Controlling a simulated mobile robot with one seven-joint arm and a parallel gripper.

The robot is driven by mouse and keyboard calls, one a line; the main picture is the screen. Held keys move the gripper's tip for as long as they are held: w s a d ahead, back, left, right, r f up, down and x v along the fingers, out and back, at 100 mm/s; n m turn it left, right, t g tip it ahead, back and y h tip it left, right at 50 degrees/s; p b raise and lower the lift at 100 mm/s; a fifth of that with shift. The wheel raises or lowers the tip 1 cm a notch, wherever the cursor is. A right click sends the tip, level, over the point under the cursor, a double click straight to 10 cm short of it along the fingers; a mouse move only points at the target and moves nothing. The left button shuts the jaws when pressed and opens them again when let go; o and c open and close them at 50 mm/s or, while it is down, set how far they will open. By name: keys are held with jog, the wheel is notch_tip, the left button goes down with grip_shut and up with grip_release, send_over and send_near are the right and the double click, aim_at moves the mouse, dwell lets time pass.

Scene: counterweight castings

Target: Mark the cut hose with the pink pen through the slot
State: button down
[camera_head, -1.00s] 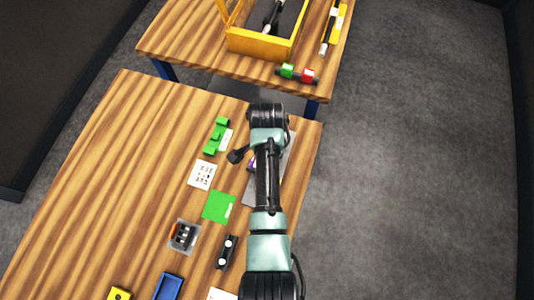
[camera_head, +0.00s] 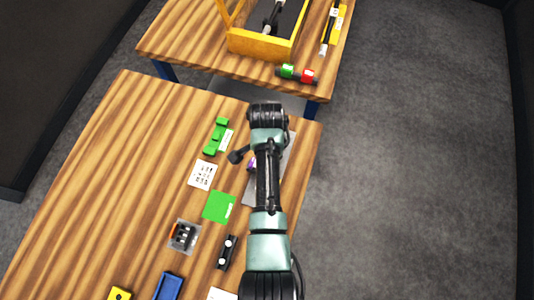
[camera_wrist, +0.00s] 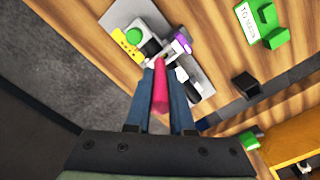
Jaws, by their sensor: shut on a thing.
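My gripper (camera_wrist: 160,68) is shut on the pink pen (camera_wrist: 160,92), which lies between its two blue fingers in the wrist view. The pen's far end points at a fixture on a grey plate (camera_wrist: 188,92). The fixture has a green round part (camera_wrist: 134,36), a yellow piece (camera_wrist: 124,45), white blocks and a purple-ringed piece (camera_wrist: 182,44). Whether the pen touches it, I cannot tell. Dark parts lie among the blocks; I cannot make out the cut hose or the slot for certain. In the head view my arm hides the gripper and pen, leaving part of the plate (camera_head: 285,163) showing.
A green block (camera_head: 216,137), a white card (camera_head: 203,175), a green card (camera_head: 218,207), a grey holder (camera_head: 183,236) and a blue bin (camera_head: 168,286) stand left of my arm. A second table holds an orange tote (camera_head: 262,45). The left of the near table is clear.

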dwell(0.3)
notch_tip(320, 180, up, 3)
jog(key=p, duration=0.2)
jog(key=shift+f+p, duration=0.15)
jog(key=shift+p, duration=0.25)
jog(key=shift+r+p, duration=0.4)
jog(key=shift+r, duration=1.7)
